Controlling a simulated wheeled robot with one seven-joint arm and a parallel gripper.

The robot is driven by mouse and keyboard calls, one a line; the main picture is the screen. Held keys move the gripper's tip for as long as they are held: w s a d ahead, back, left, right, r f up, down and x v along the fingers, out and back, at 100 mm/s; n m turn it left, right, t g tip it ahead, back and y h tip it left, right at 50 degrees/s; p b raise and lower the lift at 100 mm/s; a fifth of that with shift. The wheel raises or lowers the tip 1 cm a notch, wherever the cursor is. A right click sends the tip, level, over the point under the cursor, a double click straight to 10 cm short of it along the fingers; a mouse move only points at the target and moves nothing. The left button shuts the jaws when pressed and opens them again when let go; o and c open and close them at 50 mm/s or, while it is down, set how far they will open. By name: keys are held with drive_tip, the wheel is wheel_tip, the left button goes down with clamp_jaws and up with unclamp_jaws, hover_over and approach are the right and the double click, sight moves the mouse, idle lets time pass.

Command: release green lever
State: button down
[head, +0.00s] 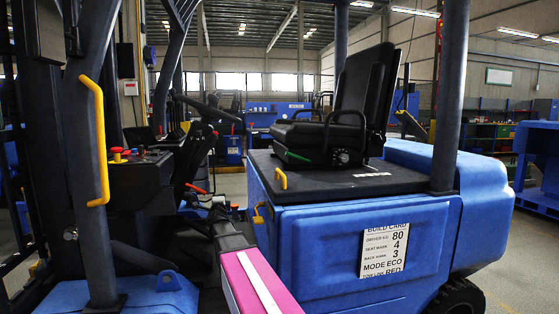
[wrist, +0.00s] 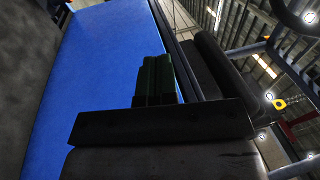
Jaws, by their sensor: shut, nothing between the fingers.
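The green lever (head: 297,157) is a short green bar low at the front left edge of the black seat (head: 330,135) on the blue forklift. My gripper (wrist: 156,60) shows in the wrist view as two dark greenish fingers side by side, shut with nothing between them. A blue panel fills the space behind the fingers. In the head view my arm comes in from the bottom, in front of and below the seat; the fingers cannot be made out there. The lever cannot be made out in the wrist view. My gripper appears apart from it.
A dark post (head: 449,100) rises at the right. A control console (head: 135,175) with coloured knobs and a yellow grab rail (head: 97,140) stand at the left.

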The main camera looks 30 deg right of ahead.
drive_tip(key=d+r+m+g+h, duration=0.4)
drive_tip(key=d+r+m+h, duration=0.55)
drive_tip(key=m, duration=0.35)
drive_tip(key=s+d+r+m+g+h, duration=0.1)
drive_tip(key=s+d+r+m+g, duration=0.1)
drive_tip(key=d+m+g, duration=0.3)
drive_tip(key=s+d+r+m+g+h, duration=0.1)
drive_tip(key=s+d+r+m+g, duration=0.1)
drive_tip(key=d+m+g, duration=0.4)
drive_tip(key=s+d+r+m+g+h, duration=0.1)
drive_tip(key=s+d+r+m+g, duration=0.2)
drive_tip(key=d+m+g, duration=0.2)
drive_tip(key=shift+s+d+r+m+g+h, duration=0.1)
drive_tip(key=shift+d+r+m+g+h, duration=0.15)
drive_tip(key=shift+m, duration=0.4)
drive_tip(key=shift+r+m+g+h, duration=0.1)
drive_tip(key=shift+m+g, duration=0.25)
drive_tip(key=shift+m, duration=0.3)
drive_tip(key=shift+r, duration=0.15)
drive_tip(key=r+y, duration=0.1)
drive_tip(key=d+r+y, duration=0.1)
drive_tip(key=r, duration=0.1)
drive_tip(key=d+r, duration=0.1)
drive_tip(key=r, duration=0.1)
drive_tip(key=shift+s+r+y, duration=0.15)
drive_tip(key=shift+s+y, duration=0.15)
drive_tip(key=shift+y, duration=0.1)
